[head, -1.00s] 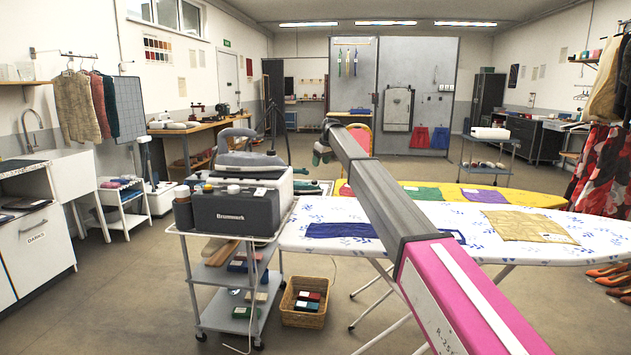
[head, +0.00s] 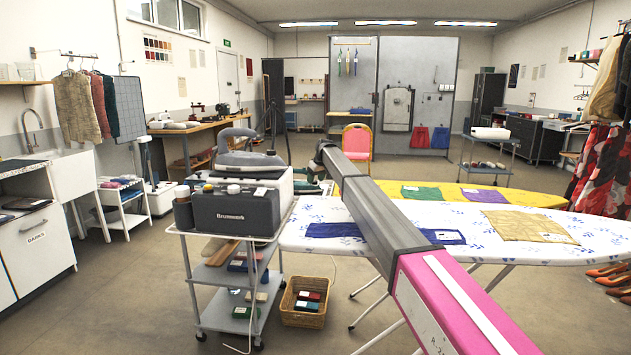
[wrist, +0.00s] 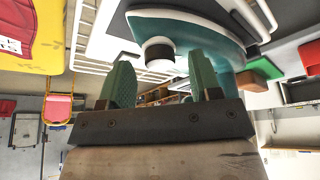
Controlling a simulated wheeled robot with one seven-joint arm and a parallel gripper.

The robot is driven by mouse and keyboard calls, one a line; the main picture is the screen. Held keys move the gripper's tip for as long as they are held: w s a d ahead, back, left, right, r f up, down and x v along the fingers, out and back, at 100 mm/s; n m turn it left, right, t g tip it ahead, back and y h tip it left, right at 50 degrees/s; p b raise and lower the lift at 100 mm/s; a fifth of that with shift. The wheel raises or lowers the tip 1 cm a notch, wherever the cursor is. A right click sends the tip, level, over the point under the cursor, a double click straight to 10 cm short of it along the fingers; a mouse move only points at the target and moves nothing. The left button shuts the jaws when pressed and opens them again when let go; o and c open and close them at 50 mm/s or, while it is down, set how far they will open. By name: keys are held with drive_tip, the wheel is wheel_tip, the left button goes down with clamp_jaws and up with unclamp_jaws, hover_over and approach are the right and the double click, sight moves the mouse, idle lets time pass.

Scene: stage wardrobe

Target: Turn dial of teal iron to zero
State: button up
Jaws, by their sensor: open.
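The dial's marking cannot be read. In the head view my arm reaches away past the ironing boards; the fingers and the teal iron are too small and covered to make out clearly.
A grey iron (head: 245,158) rests on a dark Brunwerk station (head: 235,212) on a trolley (head: 215,285) left of my arm. A white patterned ironing board (head: 560,235) and a yellow one (head: 530,195) lie to the right. A wicker basket (head: 303,318) stands on the floor.

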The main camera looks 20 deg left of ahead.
drive_tip(key=shift+a+f, duration=0.1)
drive_tip(key=shift+f, duration=0.25)
drive_tip(key=c, duration=0.9)
drive_tip(key=shift+c, duration=0.2)
